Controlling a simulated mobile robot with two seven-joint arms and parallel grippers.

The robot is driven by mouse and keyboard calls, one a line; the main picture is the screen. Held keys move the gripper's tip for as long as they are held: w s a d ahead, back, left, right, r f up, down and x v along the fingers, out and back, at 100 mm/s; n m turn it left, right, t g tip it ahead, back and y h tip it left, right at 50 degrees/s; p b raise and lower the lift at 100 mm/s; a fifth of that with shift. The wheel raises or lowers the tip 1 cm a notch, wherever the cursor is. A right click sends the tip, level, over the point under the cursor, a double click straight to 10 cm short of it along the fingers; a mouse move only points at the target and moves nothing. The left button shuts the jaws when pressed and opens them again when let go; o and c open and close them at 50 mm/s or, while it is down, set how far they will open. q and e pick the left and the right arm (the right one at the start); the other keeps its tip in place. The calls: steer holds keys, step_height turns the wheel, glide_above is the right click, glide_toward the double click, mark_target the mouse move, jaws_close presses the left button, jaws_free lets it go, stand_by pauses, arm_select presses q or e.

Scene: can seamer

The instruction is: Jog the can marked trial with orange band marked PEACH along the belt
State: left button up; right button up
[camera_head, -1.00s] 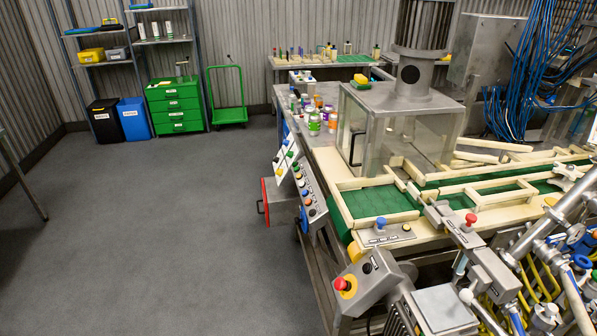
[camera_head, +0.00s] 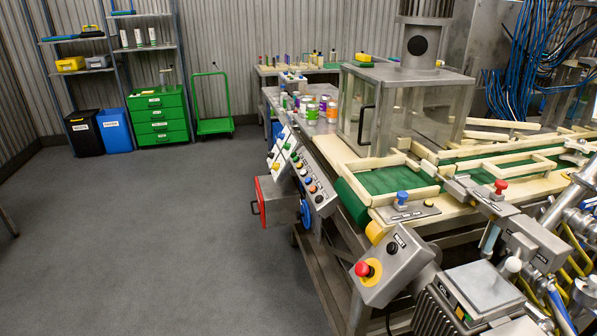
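Several cans stand together on the metal table beside the clear-walled seamer housing. Among them are a purple can (camera_head: 312,114), a can with an orange-looking band (camera_head: 324,103) and a green one (camera_head: 332,112). Their markings are too small to read, so I cannot tell which is the trial PEACH can. The green belt (camera_head: 385,181) runs between cream rails in front of the housing (camera_head: 395,115), and its visible near end is empty. A small box with a blue button (camera_head: 402,198) and one with a red button (camera_head: 499,188) sit along the belt's near side. Neither gripper is in view.
A sloped control panel (camera_head: 303,172) lines the table's left side. A red emergency stop (camera_head: 362,269) juts out at the front. Open grey floor (camera_head: 150,240) lies left, with a green drawer cabinet (camera_head: 160,117) and green trolley (camera_head: 213,110) behind.

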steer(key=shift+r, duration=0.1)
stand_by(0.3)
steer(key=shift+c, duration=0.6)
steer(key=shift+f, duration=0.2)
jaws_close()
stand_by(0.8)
